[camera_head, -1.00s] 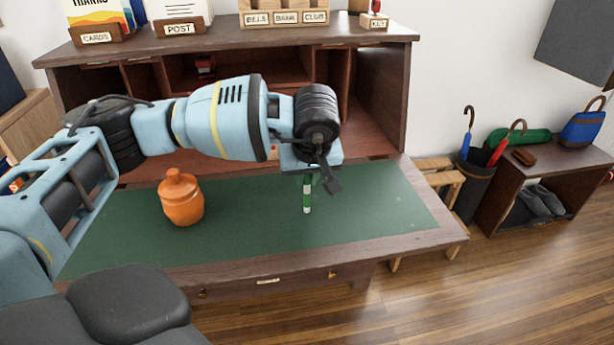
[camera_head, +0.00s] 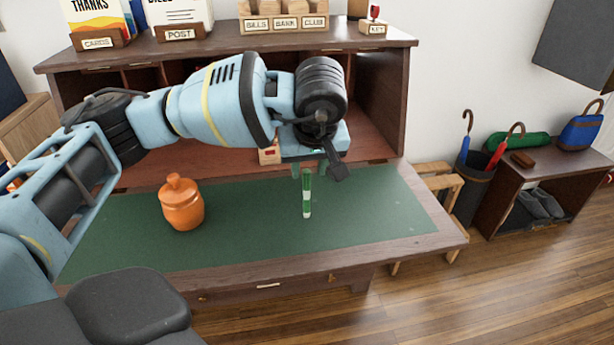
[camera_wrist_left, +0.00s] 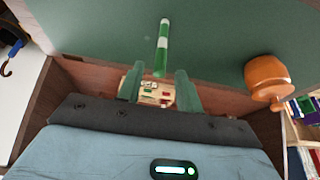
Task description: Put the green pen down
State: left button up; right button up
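The green pen (camera_head: 307,194), with white bands, is over the green desk mat (camera_head: 375,205), right of the orange jar (camera_head: 182,204). I cannot tell whether it stands or lies. My left gripper (camera_head: 309,172) is above and behind the pen's far end, with its fingers apart. In the left wrist view the two green fingers (camera_wrist_left: 158,88) are spread, and the pen (camera_wrist_left: 163,47) extends beyond their tips, apparently free of them. The orange jar also shows in that view (camera_wrist_left: 266,78). My right gripper is in neither view.
The desk's upper shelf (camera_head: 225,45) carries labelled holders and a key stamp (camera_head: 373,22). A small wooden box (camera_head: 269,155) sits in the recess behind my gripper. An umbrella stand (camera_head: 470,185) and a bench (camera_head: 565,165) are at right. The mat's right side is clear.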

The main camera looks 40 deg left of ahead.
pick_arm(q)
jog(key=shift+v, duration=2.95)
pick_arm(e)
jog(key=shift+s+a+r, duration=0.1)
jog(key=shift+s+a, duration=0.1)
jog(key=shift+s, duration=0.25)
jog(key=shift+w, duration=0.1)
